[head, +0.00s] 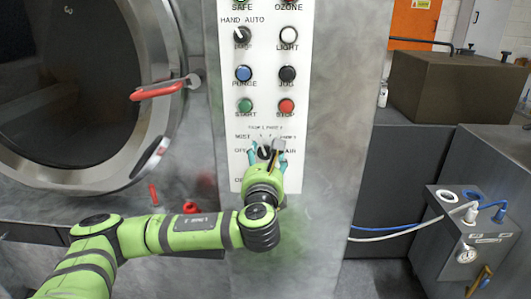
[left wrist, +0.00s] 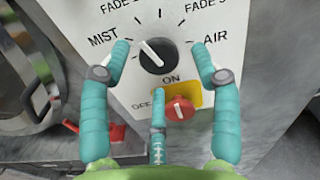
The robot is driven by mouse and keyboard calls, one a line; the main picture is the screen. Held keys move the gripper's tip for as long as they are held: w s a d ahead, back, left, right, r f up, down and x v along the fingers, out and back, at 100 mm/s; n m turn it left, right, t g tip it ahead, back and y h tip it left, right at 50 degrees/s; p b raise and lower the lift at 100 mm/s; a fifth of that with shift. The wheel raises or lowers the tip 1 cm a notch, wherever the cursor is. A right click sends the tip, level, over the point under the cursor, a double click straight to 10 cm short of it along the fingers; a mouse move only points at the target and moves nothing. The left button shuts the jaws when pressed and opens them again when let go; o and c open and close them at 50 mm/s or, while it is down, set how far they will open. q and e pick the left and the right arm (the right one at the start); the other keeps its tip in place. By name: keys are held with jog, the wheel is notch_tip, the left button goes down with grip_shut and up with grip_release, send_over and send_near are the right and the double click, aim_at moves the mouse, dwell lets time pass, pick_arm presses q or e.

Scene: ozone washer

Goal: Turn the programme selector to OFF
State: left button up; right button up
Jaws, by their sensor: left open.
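The programme selector is a black round knob with a white pointer (left wrist: 158,56); in the head view it shows small and partly covered (head: 265,151), low on the white panel. In the left wrist view its pointer slants to the upper left, towards the MIST side. MIST is printed at its left, AIR at its right and FADE labels above. My left gripper (head: 267,157) is open in front of the knob. In the left wrist view its teal fingers (left wrist: 160,52) stand left and right of the knob, with a third finger below. Whether they touch it I cannot tell.
A red knob on a yellow plate (left wrist: 182,106), near ON and partly hidden OFF lettering, sits just below. Above are the red STOP (head: 286,106) and green START (head: 245,105) buttons. A round door with a red handle (head: 158,91) is at left. A grey box with hoses (head: 449,245) stands right.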

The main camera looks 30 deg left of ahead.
pick_arm(q)
jog(key=shift+x, duration=1)
jog(key=shift+f, duration=0.1)
jog(key=c, duration=1.1)
jog(key=shift+c, duration=0.2)
jog(key=shift+f+n, duration=0.1)
jog(key=shift+n, duration=0.3)
jog(key=n, duration=0.2)
jog(key=shift+d+f+n+b, duration=0.1)
jog(key=shift+f+n+b, duration=0.05)
jog(key=shift+n+b, duration=0.15)
jog(key=n+b, duration=0.1)
jog(key=n, duration=0.3)
jog(key=shift+n, duration=0.3)
jog(key=n+b, duration=0.1)
jog(key=n, duration=0.3)
jog(key=shift+d, duration=0.1)
jog(key=shift+n, duration=2)
jog(key=shift+r, duration=0.2)
